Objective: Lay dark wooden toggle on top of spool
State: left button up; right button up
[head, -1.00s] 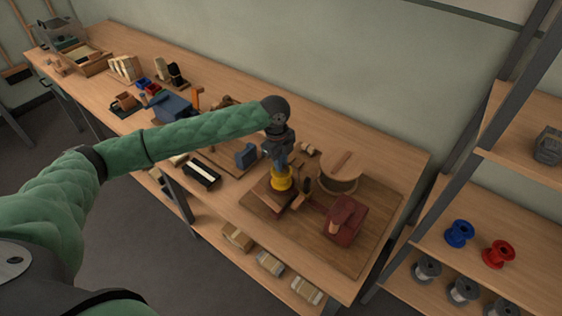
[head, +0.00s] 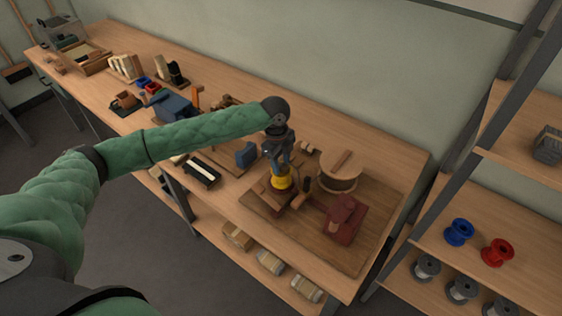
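A yellow spool (head: 281,183) stands on the wooden board at the front right of the bench. My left gripper (head: 281,166) points down directly over it, its fingers covering the spool's upper part. Whether the fingers touch the spool or hold something is too small to tell. A small dark piece (head: 307,185) stands just right of the spool, and a brown wooden piece (head: 299,201) lies in front of it. I cannot tell which of these, if either, is the dark wooden toggle. My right gripper is out of view.
A round wooden tub-like piece (head: 340,171) stands behind and right of the spool. A dark red block-shaped fixture (head: 343,219) sits on the board (head: 375,215). A blue-grey block (head: 246,154) lies left of the gripper. Blue (head: 459,232) and red spools (head: 497,252) are on the right shelf.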

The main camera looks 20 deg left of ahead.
pick_arm(q)
jog(key=shift+a+r+b, duration=0.1)
jog(key=shift+r+b, duration=0.2)
jog(key=shift+r, duration=0.2)
jog(key=shift+w+a+r+b, duration=0.15)
jog(key=shift+r+b, duration=0.35)
jog(key=shift+r, duration=1.2)
jog(key=shift+a+r+b, duration=0.2)
jog(key=shift+r+b, duration=0.25)
jog(key=shift+r, duration=1.2)
